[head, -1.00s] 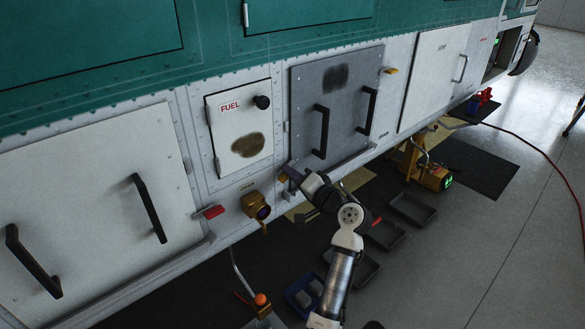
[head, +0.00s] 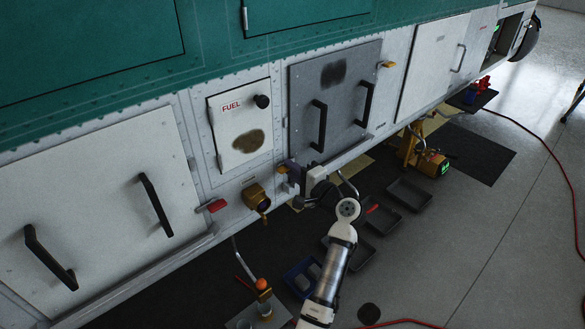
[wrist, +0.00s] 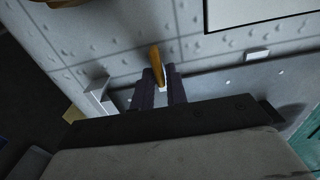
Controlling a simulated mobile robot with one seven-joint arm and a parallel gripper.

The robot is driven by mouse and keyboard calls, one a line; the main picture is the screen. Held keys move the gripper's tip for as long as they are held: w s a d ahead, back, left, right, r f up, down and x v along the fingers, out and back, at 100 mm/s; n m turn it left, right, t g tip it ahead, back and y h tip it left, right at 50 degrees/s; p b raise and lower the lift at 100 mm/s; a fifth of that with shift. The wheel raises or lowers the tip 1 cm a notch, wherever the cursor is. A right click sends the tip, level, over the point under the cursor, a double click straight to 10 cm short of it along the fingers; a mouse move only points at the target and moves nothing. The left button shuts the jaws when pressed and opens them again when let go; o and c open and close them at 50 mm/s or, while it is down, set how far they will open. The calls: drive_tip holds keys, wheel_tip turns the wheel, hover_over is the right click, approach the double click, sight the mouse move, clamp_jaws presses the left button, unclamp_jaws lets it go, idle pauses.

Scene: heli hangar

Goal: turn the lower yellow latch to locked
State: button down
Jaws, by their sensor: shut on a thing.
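The lower yellow latch (head: 282,170) is at the lower left corner of the grey panel (head: 304,84), mostly hidden by my gripper in the head view. In the wrist view the yellow latch (wrist: 156,60) is a narrow bar between my two dark fingers, its far end sticking out past their tips. My gripper (wrist: 159,78) is shut on it. My gripper also shows in the head view (head: 290,164), close against the hull. I cannot tell the latch's exact angle from the head view. The upper yellow latch (head: 386,65) is at the panel's upper right.
The fuel door (head: 229,115) with a black knob is to the left. A brass fitting (head: 256,198) and a red handle (head: 212,206) project from the hull near my gripper. Dark trays (head: 410,193) and a yellow device (head: 430,163) stand on the floor below.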

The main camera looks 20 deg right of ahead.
idle(0.3)
drive_tip(key=c, duration=1.5)
unclamp_jaws()
drive_tip(key=shift+s, duration=0.1)
drive_tip(key=b+v, duration=0.3)
drive_tip(key=v, duration=1)
drive_tip(key=shift+s+d+b, duration=0.15)
drive_tip(key=shift+s+b, duration=0.2)
drive_tip(key=shift+b, duration=0.05)
